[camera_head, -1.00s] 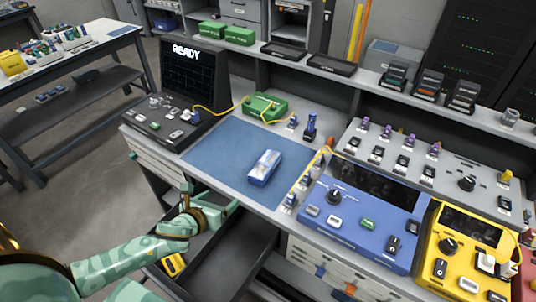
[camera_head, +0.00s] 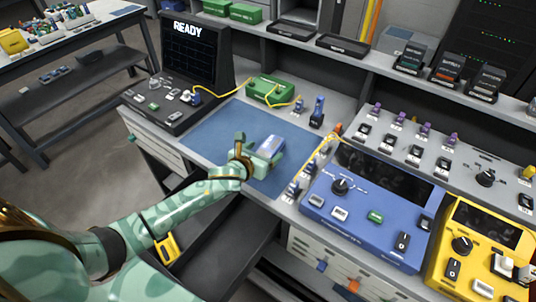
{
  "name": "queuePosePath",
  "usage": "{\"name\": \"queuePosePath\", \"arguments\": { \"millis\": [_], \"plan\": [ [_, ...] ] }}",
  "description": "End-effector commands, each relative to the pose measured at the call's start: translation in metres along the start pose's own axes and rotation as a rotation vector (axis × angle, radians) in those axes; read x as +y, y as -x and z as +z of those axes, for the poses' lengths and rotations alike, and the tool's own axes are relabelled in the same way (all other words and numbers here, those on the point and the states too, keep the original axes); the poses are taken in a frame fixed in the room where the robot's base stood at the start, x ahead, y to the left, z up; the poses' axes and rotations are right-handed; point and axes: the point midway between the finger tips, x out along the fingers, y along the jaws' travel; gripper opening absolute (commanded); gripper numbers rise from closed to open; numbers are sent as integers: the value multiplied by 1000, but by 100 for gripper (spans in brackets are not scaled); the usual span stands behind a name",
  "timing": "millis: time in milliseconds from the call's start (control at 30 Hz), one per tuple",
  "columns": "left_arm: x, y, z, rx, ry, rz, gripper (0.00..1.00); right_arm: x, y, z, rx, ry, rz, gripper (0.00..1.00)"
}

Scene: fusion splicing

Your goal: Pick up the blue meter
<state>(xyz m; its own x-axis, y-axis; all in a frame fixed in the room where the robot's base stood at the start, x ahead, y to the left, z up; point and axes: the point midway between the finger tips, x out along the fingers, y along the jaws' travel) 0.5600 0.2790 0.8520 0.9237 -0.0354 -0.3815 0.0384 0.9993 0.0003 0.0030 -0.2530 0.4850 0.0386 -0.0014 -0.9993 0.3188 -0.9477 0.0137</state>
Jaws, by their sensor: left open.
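The blue meter (camera_head: 271,145), a small blue block with a pale top, lies on the blue mat (camera_head: 220,125) on the bench. My left gripper (camera_head: 257,151) has reached over the mat from the left. It is open, with its fingers close to the near left side of the meter and covering part of it. I cannot tell whether the fingers touch it. My right gripper is not in view.
A black READY unit (camera_head: 188,60) stands left of the mat and a green box (camera_head: 270,90) behind it. Blue (camera_head: 365,215) and yellow (camera_head: 470,245) instruments fill the right. An open drawer (camera_head: 215,255) juts out below, with a yellow tool (camera_head: 166,247).

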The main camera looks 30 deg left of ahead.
Motion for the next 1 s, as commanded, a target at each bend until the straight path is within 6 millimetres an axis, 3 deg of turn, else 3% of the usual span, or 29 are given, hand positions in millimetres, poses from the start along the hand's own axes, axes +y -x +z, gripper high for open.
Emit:
{"name": "queuePosePath", "arguments": {
  "millis": [133,400,600,1000],
  "plan": [
    [0,-22,-3,2,1,0,78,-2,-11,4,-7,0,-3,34],
    [0,-25,0,1,1,-1,78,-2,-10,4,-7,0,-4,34],
    [0,-25,0,1,0,-1,23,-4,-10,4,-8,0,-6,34],
    [1,-21,9,-2,-3,0,22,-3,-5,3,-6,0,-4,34]
  ]
}}
